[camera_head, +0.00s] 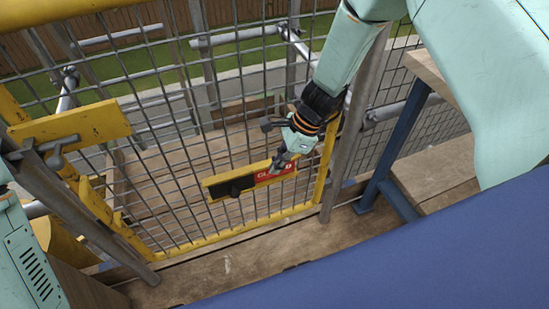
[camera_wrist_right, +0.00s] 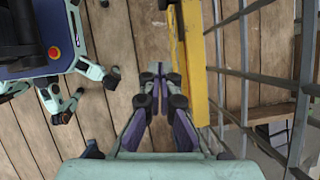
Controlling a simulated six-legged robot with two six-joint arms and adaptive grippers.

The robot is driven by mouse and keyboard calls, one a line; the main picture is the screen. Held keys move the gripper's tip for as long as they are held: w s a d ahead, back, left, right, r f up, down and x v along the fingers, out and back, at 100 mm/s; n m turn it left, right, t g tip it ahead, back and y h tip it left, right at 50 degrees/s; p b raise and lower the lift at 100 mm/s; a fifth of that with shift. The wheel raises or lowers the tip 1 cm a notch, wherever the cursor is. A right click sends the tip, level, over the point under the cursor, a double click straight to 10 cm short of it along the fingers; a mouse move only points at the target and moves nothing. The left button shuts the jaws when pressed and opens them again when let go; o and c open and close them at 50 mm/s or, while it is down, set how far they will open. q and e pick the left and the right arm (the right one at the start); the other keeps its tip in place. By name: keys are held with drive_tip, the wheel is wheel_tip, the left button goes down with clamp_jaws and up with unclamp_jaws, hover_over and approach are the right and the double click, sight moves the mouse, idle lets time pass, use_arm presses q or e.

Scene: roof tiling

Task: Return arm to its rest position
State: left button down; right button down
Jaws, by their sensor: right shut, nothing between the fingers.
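My right arm reaches down from the upper right in the head view. Its gripper (camera_head: 278,165) is shut and empty, in front of the yellow-framed mesh gate. My left gripper is not in view; only part of my left arm shows at the lower left.
The gate's lower yellow rail (camera_head: 240,230) runs above the plank floor (camera_head: 225,265). A grey post (camera_head: 345,150) stands to its right, near a blue support (camera_head: 395,140) and wooden boards (camera_head: 440,180). A yellow plate (camera_head: 75,128) is at the left.

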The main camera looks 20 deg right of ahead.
drive_tip(key=s+d+f+n+h, duration=0.6)
drive_tip(key=s+d+n, duration=0.3)
drive_tip(key=s+n, duration=0.3)
drive_tip(key=s+a+n, duration=0.1)
drive_tip(key=s+n, duration=0.2)
drive_tip(key=s, duration=0.6)
drive_tip(key=s+a+n+y, duration=0.1)
drive_tip(key=s+n, duration=0.3)
drive_tip(key=s, duration=0.5)
drive_tip(key=shift+s+a+f+g, duration=0.15)
drive_tip(key=shift+a+f+g, duration=0.2)
drive_tip(key=shift+a, duration=0.3)
drive_tip(key=shift+w+a, duration=0.1)
drive_tip(key=shift+w, duration=0.1)
